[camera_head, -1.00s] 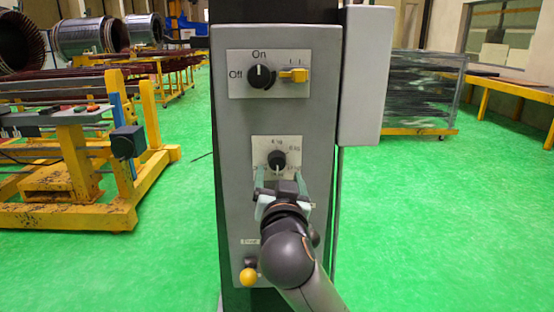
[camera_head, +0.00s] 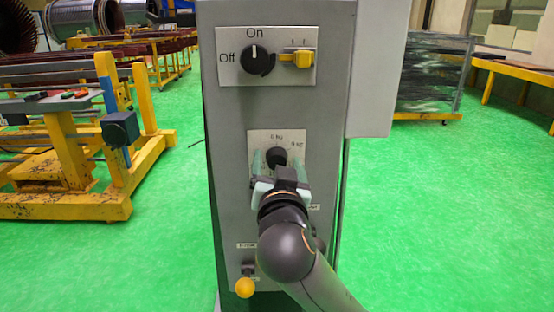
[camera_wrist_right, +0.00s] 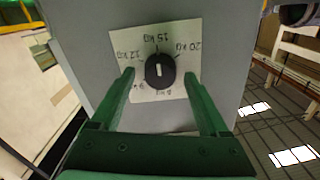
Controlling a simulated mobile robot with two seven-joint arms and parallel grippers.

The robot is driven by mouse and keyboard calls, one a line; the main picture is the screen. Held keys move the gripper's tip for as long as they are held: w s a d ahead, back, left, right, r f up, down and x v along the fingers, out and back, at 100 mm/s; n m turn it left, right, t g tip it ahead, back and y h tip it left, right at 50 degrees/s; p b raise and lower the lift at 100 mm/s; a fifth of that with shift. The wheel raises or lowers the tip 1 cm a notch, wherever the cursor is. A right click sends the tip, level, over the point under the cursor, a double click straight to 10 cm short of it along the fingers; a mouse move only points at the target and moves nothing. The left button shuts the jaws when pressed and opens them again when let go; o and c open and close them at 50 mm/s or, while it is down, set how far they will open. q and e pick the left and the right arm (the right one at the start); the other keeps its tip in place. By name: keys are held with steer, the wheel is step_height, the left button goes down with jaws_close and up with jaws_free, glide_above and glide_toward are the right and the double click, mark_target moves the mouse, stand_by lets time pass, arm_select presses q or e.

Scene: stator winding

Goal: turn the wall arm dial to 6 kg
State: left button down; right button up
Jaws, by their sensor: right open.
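The wall arm dial is a round black knob (camera_head: 276,156) on a white label plate (camera_head: 292,136), low on the grey control panel. In the right wrist view the knob (camera_wrist_right: 160,70) carries a short white mark, and the plate reads upside down with 12 kg, 15 kg and 20 kg legible. I cannot tell for sure which value the mark points to. My right gripper (camera_head: 277,164) is open, its green fingers on either side of the knob, with gaps between them and it in the wrist view (camera_wrist_right: 160,78). My left gripper is not in view.
Above are a black On/Off switch (camera_head: 258,60) and a yellow lever switch (camera_head: 299,58). A yellow ball-ended lever (camera_head: 245,287) sits below my right arm. A grey box (camera_head: 376,70) adjoins the panel on the right. Yellow-framed stands (camera_head: 60,180) are at left; green floor is open.

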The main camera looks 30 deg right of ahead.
jaws_close()
stand_by(0.8)
